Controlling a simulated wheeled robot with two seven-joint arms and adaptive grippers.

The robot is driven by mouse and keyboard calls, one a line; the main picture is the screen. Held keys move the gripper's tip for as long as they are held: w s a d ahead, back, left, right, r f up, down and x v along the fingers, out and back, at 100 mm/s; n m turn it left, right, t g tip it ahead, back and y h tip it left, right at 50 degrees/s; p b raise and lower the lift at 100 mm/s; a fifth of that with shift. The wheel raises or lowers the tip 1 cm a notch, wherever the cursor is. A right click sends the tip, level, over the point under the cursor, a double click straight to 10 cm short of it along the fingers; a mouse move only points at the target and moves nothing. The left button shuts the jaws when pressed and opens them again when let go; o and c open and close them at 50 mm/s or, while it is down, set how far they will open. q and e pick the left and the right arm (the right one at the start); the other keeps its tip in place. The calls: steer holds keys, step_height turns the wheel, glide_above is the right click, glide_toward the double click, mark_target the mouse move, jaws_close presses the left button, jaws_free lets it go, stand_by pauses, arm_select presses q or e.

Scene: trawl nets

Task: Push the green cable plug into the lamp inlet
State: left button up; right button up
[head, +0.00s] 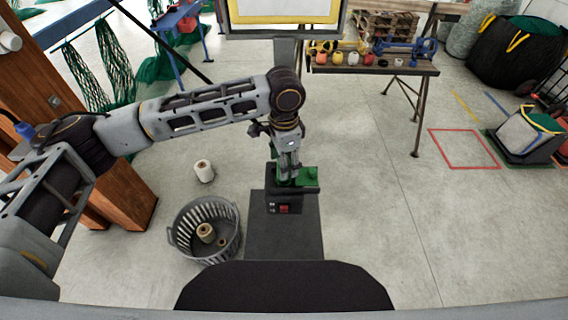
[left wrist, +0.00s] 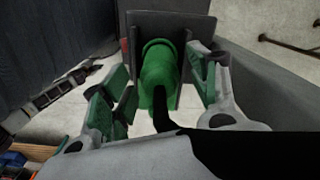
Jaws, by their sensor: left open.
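The green plug (left wrist: 158,68) is in the left wrist view, with its black cable (left wrist: 162,112) running down toward the camera. It sits between the two fingers of my left gripper (left wrist: 163,80), which are spread apart with gaps at its sides. A dark upright plate (left wrist: 196,22) stands behind the plug. Whether the plug is seated in an inlet there is hidden. In the head view my left gripper (head: 288,172) points down at green parts (head: 310,176) on a black box with a red switch (head: 285,209). I cannot make out the inlet. My right gripper is not in view.
The black box stands on a dark narrow surface (head: 290,240). A grey basket (head: 180,236) with spools is at its left, and a white spool (head: 203,171) stands on the floor. A workbench (head: 370,68) is behind at the right. Open floor lies to the right.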

arm_select(q)
step_height(320, 180, up, 10)
steer(key=shift+r, duration=0.15)
stand_by(0.4)
steer(key=shift+s, duration=0.15)
stand_by(0.9)
